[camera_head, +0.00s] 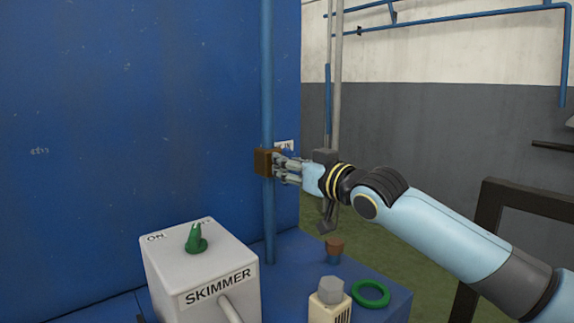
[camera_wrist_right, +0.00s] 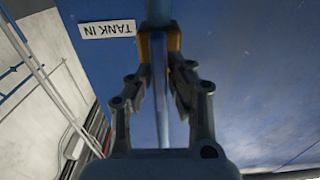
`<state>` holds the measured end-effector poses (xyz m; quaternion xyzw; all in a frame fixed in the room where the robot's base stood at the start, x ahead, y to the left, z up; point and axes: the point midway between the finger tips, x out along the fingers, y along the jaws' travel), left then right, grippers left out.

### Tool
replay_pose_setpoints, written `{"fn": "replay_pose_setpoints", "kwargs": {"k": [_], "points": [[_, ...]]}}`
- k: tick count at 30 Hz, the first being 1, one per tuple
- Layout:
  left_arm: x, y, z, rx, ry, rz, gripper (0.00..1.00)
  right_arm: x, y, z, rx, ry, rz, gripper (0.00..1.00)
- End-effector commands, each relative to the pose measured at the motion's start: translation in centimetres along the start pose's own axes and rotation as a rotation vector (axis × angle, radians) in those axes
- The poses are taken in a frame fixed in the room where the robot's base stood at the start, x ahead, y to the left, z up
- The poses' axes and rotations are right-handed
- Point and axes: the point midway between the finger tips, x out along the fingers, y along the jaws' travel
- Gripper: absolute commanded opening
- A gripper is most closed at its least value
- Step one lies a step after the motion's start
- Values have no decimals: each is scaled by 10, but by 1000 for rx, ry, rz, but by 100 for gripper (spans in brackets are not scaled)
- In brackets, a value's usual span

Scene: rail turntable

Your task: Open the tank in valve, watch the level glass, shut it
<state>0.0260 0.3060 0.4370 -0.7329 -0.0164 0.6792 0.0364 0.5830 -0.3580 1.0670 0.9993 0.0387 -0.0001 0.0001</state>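The tank in valve (camera_head: 266,162) is a brown block on the vertical blue pipe (camera_head: 267,90). Its body (camera_wrist_right: 172,44) looks orange-brown in the right wrist view, beside an upside-down TANK IN label (camera_wrist_right: 107,29). A narrow blue bar (camera_wrist_right: 160,90), seemingly the valve's lever, runs from the body between my right fingers. My right gripper (camera_head: 278,168) is at the valve's right side; in the wrist view its fingers (camera_wrist_right: 163,85) stand apart on both sides of the bar, open. My left gripper is out of view. I cannot make out a level glass.
A grey SKIMMER box (camera_head: 214,258) with a green ON switch (camera_head: 196,238) stands below left of the valve. A green ring (camera_head: 371,293), a small cream container (camera_head: 329,300) and a brown-topped fitting (camera_head: 334,249) are on the blue ledge. A dark frame (camera_head: 490,215) stands at right.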

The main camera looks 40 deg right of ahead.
Motion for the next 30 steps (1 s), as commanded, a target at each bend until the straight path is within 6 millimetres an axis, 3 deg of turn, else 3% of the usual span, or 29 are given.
{"fn": "replay_pose_setpoints", "kwargs": {"k": [3, 10, 20, 28, 29, 30], "points": [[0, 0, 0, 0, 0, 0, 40, 0, 0, 0, 0, 0, 0, 0], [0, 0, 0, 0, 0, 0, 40, 0, 0, 0, -22, 0, 0, 0], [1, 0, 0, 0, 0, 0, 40, 0, -2, 0, -290, 1, -1, 0], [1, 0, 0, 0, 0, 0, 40, 0, -2, 0, -298, 1, -1, 0], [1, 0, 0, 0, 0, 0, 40, 0, -2, 0, -298, 1, -1, 18], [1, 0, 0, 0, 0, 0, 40, 0, -2, 0, -298, 1, -1, 24]]}}
